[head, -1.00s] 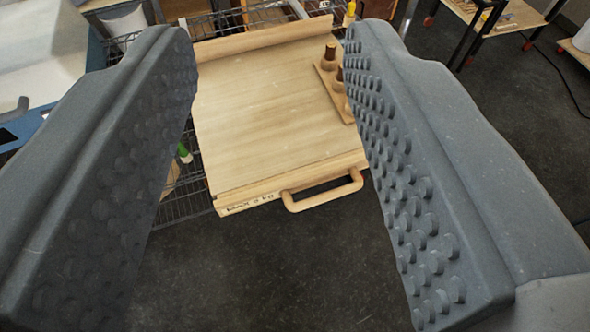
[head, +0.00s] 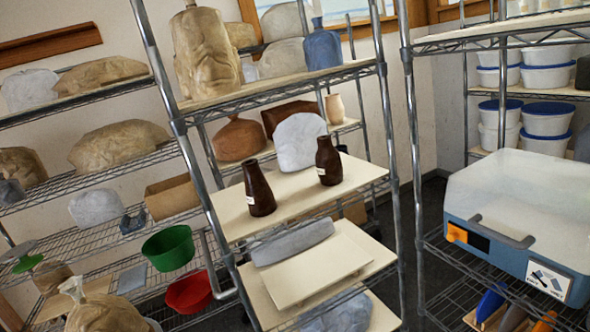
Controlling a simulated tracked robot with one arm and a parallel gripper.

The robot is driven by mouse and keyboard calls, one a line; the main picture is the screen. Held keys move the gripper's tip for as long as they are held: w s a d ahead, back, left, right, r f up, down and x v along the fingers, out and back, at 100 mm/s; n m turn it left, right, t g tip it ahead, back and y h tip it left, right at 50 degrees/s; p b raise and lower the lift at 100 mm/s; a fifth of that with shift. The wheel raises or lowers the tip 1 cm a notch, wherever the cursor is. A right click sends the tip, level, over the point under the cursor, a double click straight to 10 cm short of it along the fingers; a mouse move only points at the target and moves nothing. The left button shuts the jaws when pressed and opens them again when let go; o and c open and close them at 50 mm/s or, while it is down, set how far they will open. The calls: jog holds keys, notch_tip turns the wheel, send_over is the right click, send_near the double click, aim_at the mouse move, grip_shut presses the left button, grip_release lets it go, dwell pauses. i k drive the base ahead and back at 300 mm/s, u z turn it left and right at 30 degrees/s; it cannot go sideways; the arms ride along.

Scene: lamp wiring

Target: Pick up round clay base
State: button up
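I cannot make out a round clay base for certain in the head view. A rounded reddish-brown clay-coloured lump (head: 240,139) sits on a shelf behind the front rack, partly hidden by the rack post and other items. My gripper is not in view, so its opening and contents do not show.
Wire racks fill the view. Two dark brown bottles (head: 258,188) stand on a middle shelf board (head: 345,182). A green bowl (head: 168,248) and a red bowl (head: 189,292) are at lower left. A blue and white machine (head: 520,215) and white tubs (head: 546,117) are at right.

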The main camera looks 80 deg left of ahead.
aim_at(329, 167)
jog(key=u, duration=1.15)
jog(key=k, duration=0.85)
jog(key=z, duration=0.85)
jog(key=k, duration=0.4)
jog(key=z, duration=0.2)
jog(key=i, duration=1.2)
jog(key=u, duration=1)
jog(key=i, duration=1)
jog(key=u, duration=1.05)
jog(key=i, duration=0.55)
jog(key=u, duration=0.4)
